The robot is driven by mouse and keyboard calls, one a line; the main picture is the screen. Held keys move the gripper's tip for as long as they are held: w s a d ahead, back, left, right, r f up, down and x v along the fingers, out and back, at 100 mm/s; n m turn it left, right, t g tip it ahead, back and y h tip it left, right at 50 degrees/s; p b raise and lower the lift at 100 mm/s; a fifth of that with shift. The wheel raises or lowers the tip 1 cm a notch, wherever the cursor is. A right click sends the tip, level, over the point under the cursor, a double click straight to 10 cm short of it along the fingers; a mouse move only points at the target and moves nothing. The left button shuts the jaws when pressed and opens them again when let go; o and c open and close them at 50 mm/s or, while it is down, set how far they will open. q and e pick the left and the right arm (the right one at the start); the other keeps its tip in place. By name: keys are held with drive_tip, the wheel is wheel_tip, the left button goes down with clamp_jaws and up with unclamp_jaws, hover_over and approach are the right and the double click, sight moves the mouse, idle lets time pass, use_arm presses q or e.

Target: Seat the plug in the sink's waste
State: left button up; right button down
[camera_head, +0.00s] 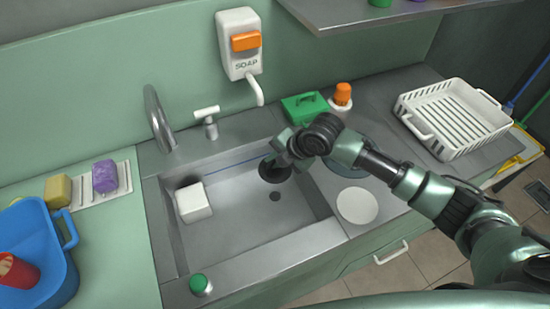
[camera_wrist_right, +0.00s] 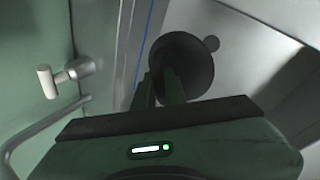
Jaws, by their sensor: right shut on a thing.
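The dark round plug (camera_head: 274,173) is held by my right gripper (camera_head: 281,163) over the back right part of the sink (camera_head: 235,222). In the right wrist view the plug (camera_wrist_right: 193,65) sits at the fingertips of my right gripper (camera_wrist_right: 158,88), which is shut on it. The waste (camera_head: 275,196) is a small dark hole in the sink floor, in front of the plug in the head view. In the right wrist view the waste (camera_wrist_right: 211,44) shows just past the plug's upper right edge. The plug looks apart from it. My left gripper is not in view.
A white block (camera_head: 194,203) lies in the sink's left part. A curved tap (camera_head: 158,120) and a white-handled valve (camera_head: 209,122) stand behind. A green box (camera_head: 304,107) and an orange-capped bottle (camera_head: 341,100) stand near my right arm. A green-topped item (camera_head: 200,285) sits on the front rim.

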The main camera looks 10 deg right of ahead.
sight(278, 173)
wheel_tip(278, 173, down, 7)
drive_tip(key=b, duration=0.5)
drive_tip(key=shift+r+b, duration=0.1)
drive_tip(key=shift+b, duration=0.2)
wheel_tip(278, 173, down, 7)
drive_tip(key=b, duration=0.3)
drive_tip(key=shift+f+b, duration=0.2)
drive_tip(key=shift+b, duration=0.2)
drive_tip(key=shift+f+b, duration=0.35)
drive_tip(key=shift+f, duration=0.3)
drive_tip(key=shift+s+f, duration=0.1)
drive_tip(key=shift+f, duration=0.3)
drive_tip(key=c, duration=1.4)
unclamp_jaws()
